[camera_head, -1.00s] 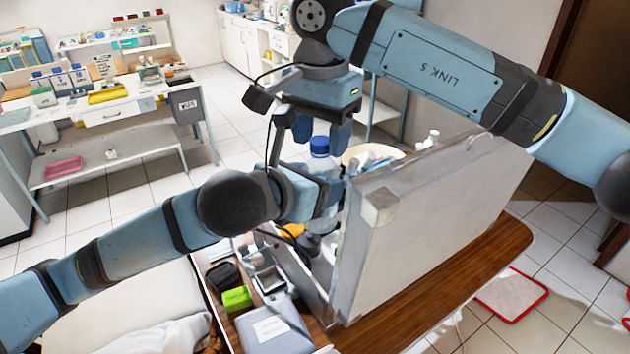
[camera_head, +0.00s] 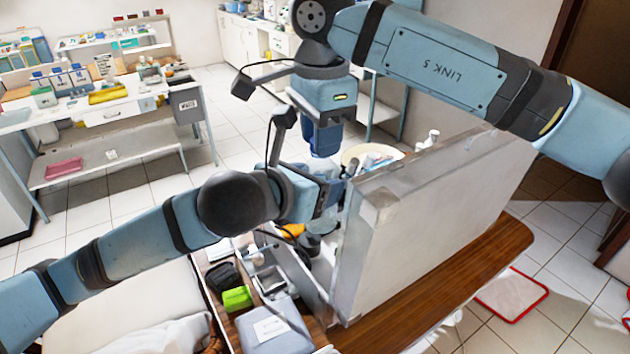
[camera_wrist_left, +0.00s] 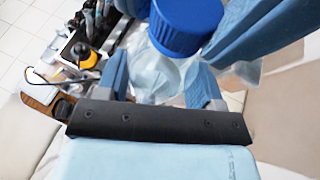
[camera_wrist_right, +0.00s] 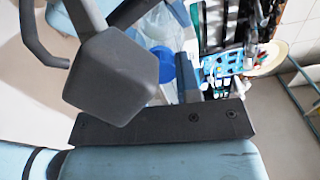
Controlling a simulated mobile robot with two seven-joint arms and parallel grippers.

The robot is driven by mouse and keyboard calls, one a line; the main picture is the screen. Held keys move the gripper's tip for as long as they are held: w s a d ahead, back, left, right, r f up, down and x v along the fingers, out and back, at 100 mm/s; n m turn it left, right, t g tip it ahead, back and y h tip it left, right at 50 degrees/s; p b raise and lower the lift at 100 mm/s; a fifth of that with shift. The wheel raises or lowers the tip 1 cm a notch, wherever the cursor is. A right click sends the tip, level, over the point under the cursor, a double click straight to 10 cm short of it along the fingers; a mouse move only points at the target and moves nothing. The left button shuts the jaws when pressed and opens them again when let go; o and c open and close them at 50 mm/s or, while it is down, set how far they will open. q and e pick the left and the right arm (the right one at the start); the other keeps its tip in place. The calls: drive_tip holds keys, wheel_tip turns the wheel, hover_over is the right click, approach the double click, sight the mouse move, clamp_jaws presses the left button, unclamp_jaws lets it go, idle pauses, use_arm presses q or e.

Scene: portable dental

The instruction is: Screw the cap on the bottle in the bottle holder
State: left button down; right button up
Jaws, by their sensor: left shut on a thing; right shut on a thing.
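A clear bottle (camera_wrist_left: 160,80) stands between the fingers of my left gripper (camera_head: 333,192), which is shut on it. The blue cap (camera_wrist_left: 187,28) sits at the bottle's mouth; how tightly it is seated I cannot tell. My right gripper (camera_head: 324,143) is above my left one, pointing down, and is shut on the cap. Its blue fingers also show beside the cap in the left wrist view (camera_wrist_left: 255,32). The right wrist view shows the cap (camera_wrist_right: 163,64) partly, behind a dark block. I cannot make out the bottle holder.
An open grey case (camera_head: 430,225) stands on a wooden table (camera_head: 415,315) close to the right of my grippers. A tray with a green box (camera_head: 237,298) and a grey box (camera_head: 270,328) is in front. A cream bowl (camera_head: 372,156) is behind the case edge.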

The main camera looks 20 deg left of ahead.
drive_tip(key=m, duration=0.4)
drive_tip(key=o, duration=1)
drive_tip(key=shift+r, duration=0.1)
drive_tip(key=shift+r, duration=2.15)
drive_tip(key=shift+c, duration=0.3)
